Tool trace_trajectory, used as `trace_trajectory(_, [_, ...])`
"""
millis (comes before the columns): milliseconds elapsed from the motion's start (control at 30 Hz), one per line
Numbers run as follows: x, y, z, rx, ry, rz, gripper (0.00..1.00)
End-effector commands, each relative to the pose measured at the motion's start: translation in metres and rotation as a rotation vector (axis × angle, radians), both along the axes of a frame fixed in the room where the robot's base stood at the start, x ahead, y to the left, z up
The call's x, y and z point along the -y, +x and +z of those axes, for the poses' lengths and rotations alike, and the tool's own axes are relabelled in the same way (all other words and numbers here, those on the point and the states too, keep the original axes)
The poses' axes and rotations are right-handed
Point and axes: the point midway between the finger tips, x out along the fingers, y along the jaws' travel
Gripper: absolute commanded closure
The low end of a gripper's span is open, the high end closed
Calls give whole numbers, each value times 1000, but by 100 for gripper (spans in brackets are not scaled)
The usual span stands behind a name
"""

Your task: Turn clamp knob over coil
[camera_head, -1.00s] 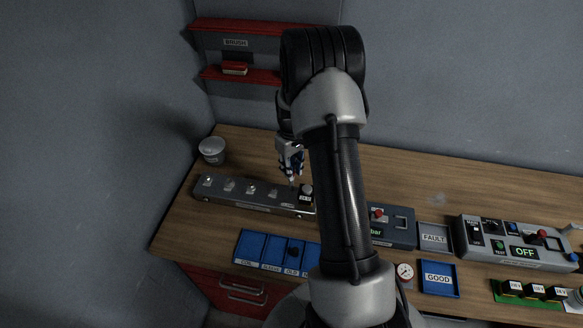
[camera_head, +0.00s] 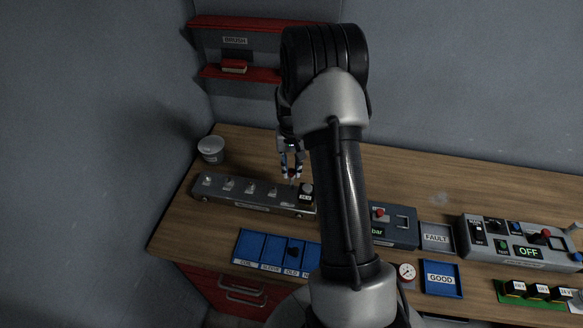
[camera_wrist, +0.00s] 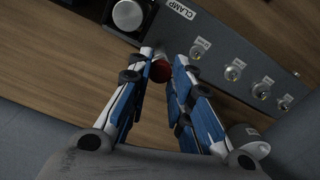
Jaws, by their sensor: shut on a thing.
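My gripper (camera_head: 291,172) reaches down at the back edge of the grey clamp fixture (camera_head: 240,192). Its blue and white fingers also show in the wrist view (camera_wrist: 163,62). The fingertips are closed around a small round red knob (camera_wrist: 161,70), partly hidden by the fingers; red also shows between them in the head view. I take it for the clamp knob. The coil (camera_head: 306,188), a black block with a silver round top and a white label, sits at the fixture's right end. It shows in the wrist view (camera_wrist: 127,14) beside the CLAMP label (camera_wrist: 178,9).
A white tub (camera_head: 211,150) stands at the back left. Blue bins (camera_head: 262,248) lie in front of the fixture. A pressure box (camera_head: 392,228), FAULT and GOOD trays (camera_head: 440,279) and an OFF panel (camera_head: 515,243) stand right. Red shelves (camera_head: 240,75) hang behind.

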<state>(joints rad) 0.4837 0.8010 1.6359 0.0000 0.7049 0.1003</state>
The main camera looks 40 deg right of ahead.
Motion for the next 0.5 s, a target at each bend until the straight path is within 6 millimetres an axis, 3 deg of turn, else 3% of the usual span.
trace_trajectory(500, [0,0,0,1,-1,-490,100])
